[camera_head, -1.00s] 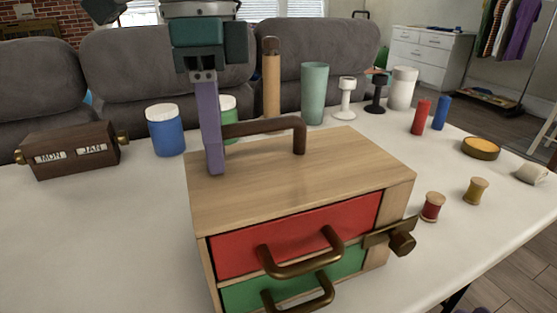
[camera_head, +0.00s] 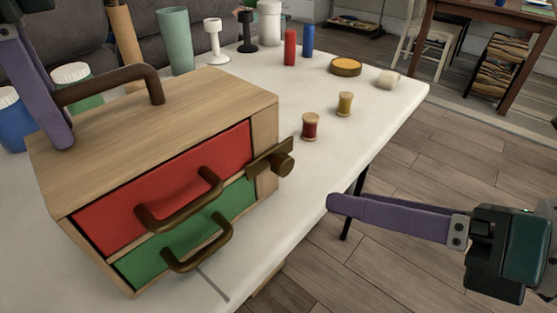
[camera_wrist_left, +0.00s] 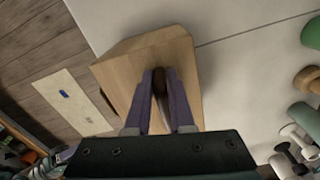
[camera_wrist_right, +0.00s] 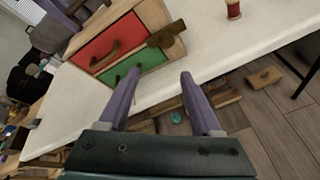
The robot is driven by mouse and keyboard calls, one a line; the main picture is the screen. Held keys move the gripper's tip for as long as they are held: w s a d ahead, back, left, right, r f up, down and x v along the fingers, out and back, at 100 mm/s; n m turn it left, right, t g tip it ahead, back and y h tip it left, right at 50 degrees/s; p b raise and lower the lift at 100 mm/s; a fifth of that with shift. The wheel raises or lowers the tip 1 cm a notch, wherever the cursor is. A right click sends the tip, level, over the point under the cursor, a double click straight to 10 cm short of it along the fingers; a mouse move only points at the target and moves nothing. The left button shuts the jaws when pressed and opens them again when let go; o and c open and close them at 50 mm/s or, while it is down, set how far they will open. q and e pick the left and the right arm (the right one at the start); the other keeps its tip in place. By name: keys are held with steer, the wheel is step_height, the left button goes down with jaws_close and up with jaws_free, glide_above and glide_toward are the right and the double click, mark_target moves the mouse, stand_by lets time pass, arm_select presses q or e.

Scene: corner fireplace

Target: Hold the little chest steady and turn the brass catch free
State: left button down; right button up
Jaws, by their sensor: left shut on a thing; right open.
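The little wooden chest (camera_head: 190,92) stands on the white table, with a red drawer (camera_head: 120,205) above a green drawer (camera_head: 150,262). A brown carry handle (camera_head: 110,78) is on its lid. The brass catch (camera_head: 272,160) sits at the chest's front right edge, its bar lying across the edge by the red drawer; it also shows in the right wrist view (camera_wrist_right: 166,35). My left gripper (camera_head: 58,135) is shut on the carry handle, seen between its fingers in the left wrist view (camera_wrist_left: 160,82). My right gripper (camera_wrist_right: 158,82) is open and empty, off the table's front edge, right of the catch.
A red spool (camera_head: 310,127) and a yellow spool (camera_head: 345,103) stand right of the chest. Several jars, cups and candlesticks stand behind. The white table (camera_head: 375,115) is bare near its right edge. Open floor lies beyond.

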mark_target(289, 164)
steer(key=w+a+f+n, duration=0.1)
steer(key=w+a+n, duration=0.1)
steer(key=w, duration=0.1)
steer(key=w+a+n, duration=0.2)
steer(key=w, duration=0.1)
steer(key=w+a+f+n, duration=0.1)
steer(key=w+a+n, duration=0.1)
steer(key=shift+w+a+f+t+h, duration=0.3)
steer(key=shift+w+a+h, duration=0.1)
jaws_close()
stand_by(0.6)
